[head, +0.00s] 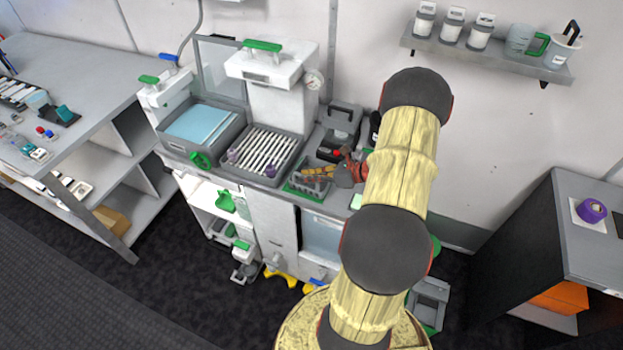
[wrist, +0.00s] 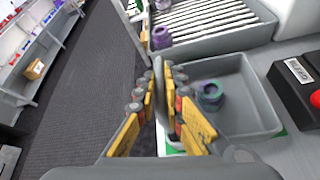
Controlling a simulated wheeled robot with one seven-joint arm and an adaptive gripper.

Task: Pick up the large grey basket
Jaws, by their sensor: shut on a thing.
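The grey basket (wrist: 240,75) is an open, shallow bin in the wrist view, with a purple and teal ring-shaped piece (wrist: 209,95) inside. It sits over a green-edged patch of the counter, and in the head view the basket (head: 308,192) is partly hidden by my gripper. My gripper (wrist: 160,85) is shut on the near-left wall of the basket, with its yellow fingers on either side of that wall. In the head view my gripper (head: 312,173) is low over the counter. I cannot tell whether the basket is lifted.
A larger grey tray of white rods (head: 268,150) stands just left of the basket, with purple pieces on its edge. A dark box with a red button (wrist: 315,97) is close on the right. A blue-filled bin (head: 203,124) is farther left. Floor is open in front.

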